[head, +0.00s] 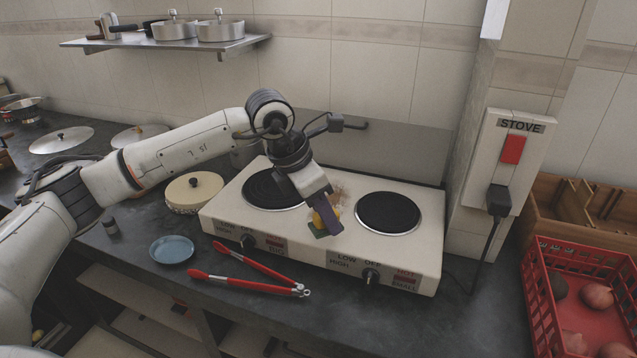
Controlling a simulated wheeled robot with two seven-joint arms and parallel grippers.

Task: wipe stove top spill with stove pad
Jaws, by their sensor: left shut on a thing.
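The stove (419,262) is a white two-burner hot plate on the dark counter. Its left burner (262,190) is partly behind my arm, and its right burner (388,212) is clear. My left gripper (325,215) reaches down between the burners. I cannot tell whether the pad touches the surface. My right gripper is not in view.
Red tongs (245,284) and a blue dish (172,250) lie in front of the stove. A lidded pot (194,190) stands at its left. A red crate (545,305) and a STOVE wall switch (512,150) are at right. Pots stand on a shelf (165,42) above.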

